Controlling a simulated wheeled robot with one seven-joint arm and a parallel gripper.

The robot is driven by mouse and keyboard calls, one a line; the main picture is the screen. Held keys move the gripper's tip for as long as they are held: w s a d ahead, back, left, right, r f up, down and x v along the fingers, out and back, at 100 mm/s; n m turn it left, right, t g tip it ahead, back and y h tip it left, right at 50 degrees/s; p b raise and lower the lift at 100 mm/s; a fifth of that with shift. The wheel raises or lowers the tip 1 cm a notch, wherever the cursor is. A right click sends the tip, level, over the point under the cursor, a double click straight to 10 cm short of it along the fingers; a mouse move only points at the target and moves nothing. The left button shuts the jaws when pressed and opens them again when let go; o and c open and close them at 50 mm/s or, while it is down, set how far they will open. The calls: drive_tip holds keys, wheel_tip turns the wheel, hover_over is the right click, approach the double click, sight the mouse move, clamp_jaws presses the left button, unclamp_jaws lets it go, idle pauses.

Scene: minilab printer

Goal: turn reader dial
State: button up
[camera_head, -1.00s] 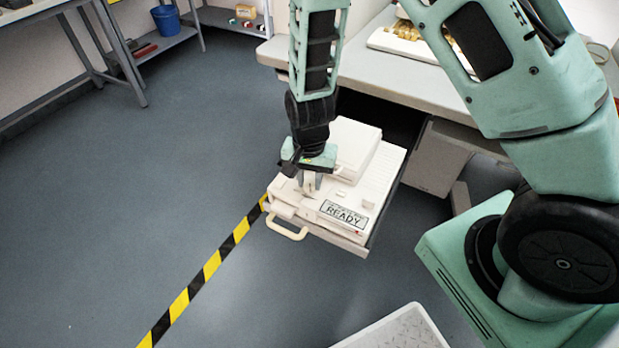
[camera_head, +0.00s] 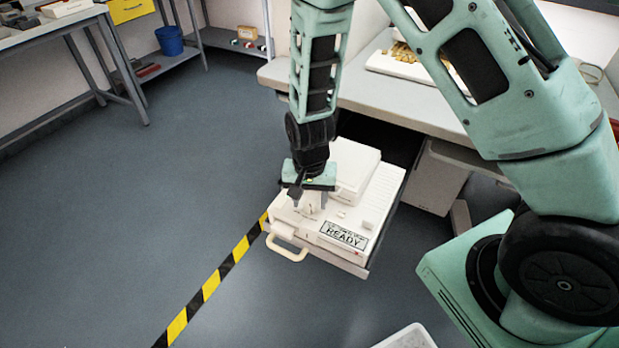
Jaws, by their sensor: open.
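The reader (camera_head: 372,205) is a white boxy device with a raised block at its back and a label reading READY (camera_head: 343,236) on its front. It sits in a pulled-out drawer with a cream handle (camera_head: 287,248). My gripper (camera_head: 309,207) points down over the left front part of the reader, its fingers close to the top surface. It is open. The dial is not clearly seen; a small pale part shows between or beside the fingers, and I cannot tell whether they touch it.
The desk (camera_head: 390,92) stands behind the drawer with a white tray (camera_head: 400,62) of yellowish items on it. A pale bin (camera_head: 408,338) is at the bottom edge. A blue bucket (camera_head: 170,41) stands on a low shelf. The floor left of the striped tape (camera_head: 210,287) is clear.

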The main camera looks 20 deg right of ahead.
sight(310, 204)
wheel_tip(310, 204, up, 17)
drive_tip(key=p, duration=0.3)
idle(0.5)
drive_tip(key=s+a+r+n+p, duration=0.3)
drive_tip(key=s+r+n+p, duration=0.2)
drive_tip(key=s+r, duration=0.5)
drive_tip(key=s+a+r+n+p, duration=0.4)
drive_tip(key=s+r+n+p, duration=0.2)
drive_tip(key=s+r+n, duration=0.2)
wheel_tip(310, 204, up, 2)
drive_tip(key=shift+s+r+n+y, duration=0.1)
drive_tip(key=shift+s+n+y, duration=0.25)
drive_tip(key=shift+s, duration=0.9)
